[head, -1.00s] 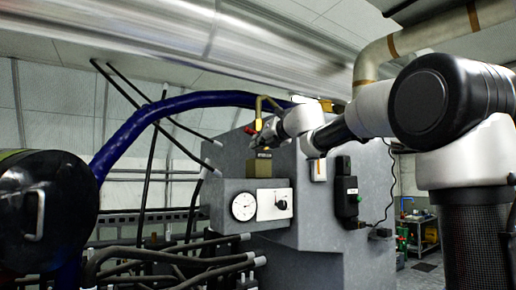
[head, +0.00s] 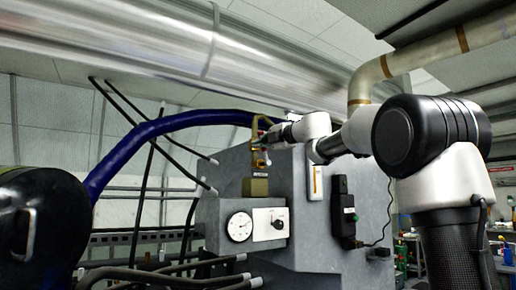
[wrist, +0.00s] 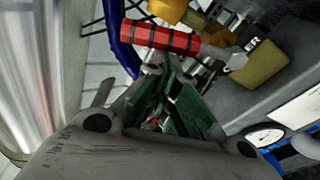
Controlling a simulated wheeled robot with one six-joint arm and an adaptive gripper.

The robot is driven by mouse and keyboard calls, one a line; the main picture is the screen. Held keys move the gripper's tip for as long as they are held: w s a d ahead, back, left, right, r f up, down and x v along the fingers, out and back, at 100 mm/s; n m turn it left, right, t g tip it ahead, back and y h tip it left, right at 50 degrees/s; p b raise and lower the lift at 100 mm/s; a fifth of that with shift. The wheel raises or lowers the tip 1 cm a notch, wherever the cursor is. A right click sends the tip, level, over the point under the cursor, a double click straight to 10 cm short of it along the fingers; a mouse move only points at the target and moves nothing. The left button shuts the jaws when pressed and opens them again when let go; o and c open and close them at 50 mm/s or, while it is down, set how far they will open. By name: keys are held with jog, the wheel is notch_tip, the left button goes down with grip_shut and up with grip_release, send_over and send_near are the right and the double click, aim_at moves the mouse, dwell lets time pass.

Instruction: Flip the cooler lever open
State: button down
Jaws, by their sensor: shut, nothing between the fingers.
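The cooler lever appears to be the red handle with black bands (wrist: 160,36) at the top of the wrist view. Its right end meets a grey metal piece beside an olive block (wrist: 258,65). My gripper (wrist: 160,75) is shut and empty, its fingertips just below the red handle in that view; I cannot tell whether they touch it. In the head view my gripper (head: 270,137) is beside the brass fitting (head: 257,160) above the olive block (head: 255,187). The handle is small and partly hidden by the gripper there.
A grey cabinet (head: 325,225) carries a round gauge (head: 240,226), a white switch panel (head: 270,223) and a black box (head: 343,208). A blue hose (head: 150,132) arches behind on the left. A large silver duct (head: 130,55) runs overhead.

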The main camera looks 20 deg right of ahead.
jog(key=shift+w+d+r+m, duration=0.25)
jog(key=shift+d+r+m, duration=0.2)
jog(key=shift+d+m, duration=0.3)
jog(key=shift+d, duration=0.15)
